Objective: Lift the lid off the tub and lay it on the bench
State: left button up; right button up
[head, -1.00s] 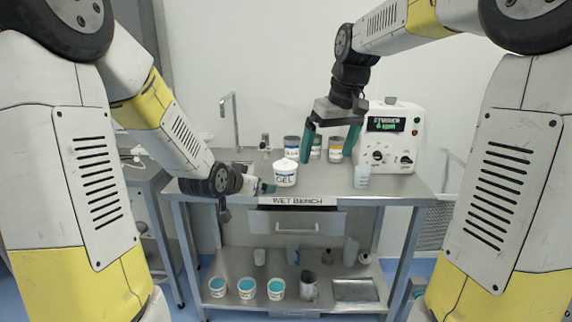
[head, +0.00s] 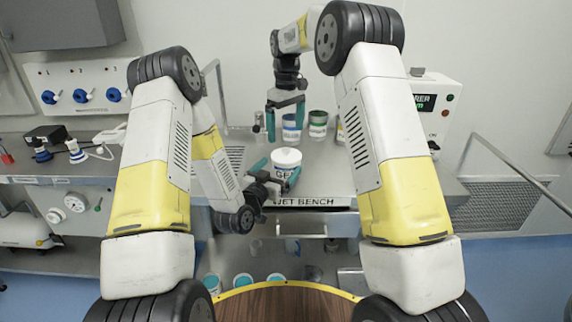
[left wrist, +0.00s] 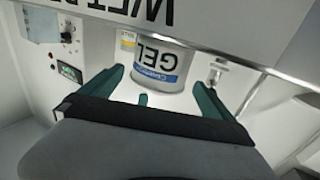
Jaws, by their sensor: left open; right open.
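The white GEL tub (head: 284,171) stands upright on the wet bench (head: 328,185), with its white lid (head: 287,156) on top. My left gripper (head: 275,173) is open at the front of the tub, one finger to its left and the other at its right front. In the left wrist view the tub (left wrist: 163,68) appears upside down between the spread fingers of this gripper (left wrist: 155,88); I cannot tell whether they touch it. My right gripper (head: 285,116) is open and empty, pointing down above the back of the bench, behind the tub.
A blue-labelled jar (head: 291,130) and a green-labelled jar (head: 318,125) stand behind the tub, close to my right gripper. The stirrer unit (head: 438,105) is at the right, partly behind my right arm. Bare bench top lies right of the tub.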

aim_at(286, 148)
pick_arm(q)
jog(key=x, duration=0.5)
jog(key=shift+w+d, duration=0.15)
jog(key=shift+w, duration=0.25)
jog(key=shift+c, duration=0.2)
jog(key=c, duration=1.9)
pick_arm(e)
jog(key=shift+r, duration=0.1)
notch_tip(286, 148, up, 4)
notch_tip(286, 148, down, 12)
jog(key=shift+r, duration=0.2)
jog(key=c, duration=1.3)
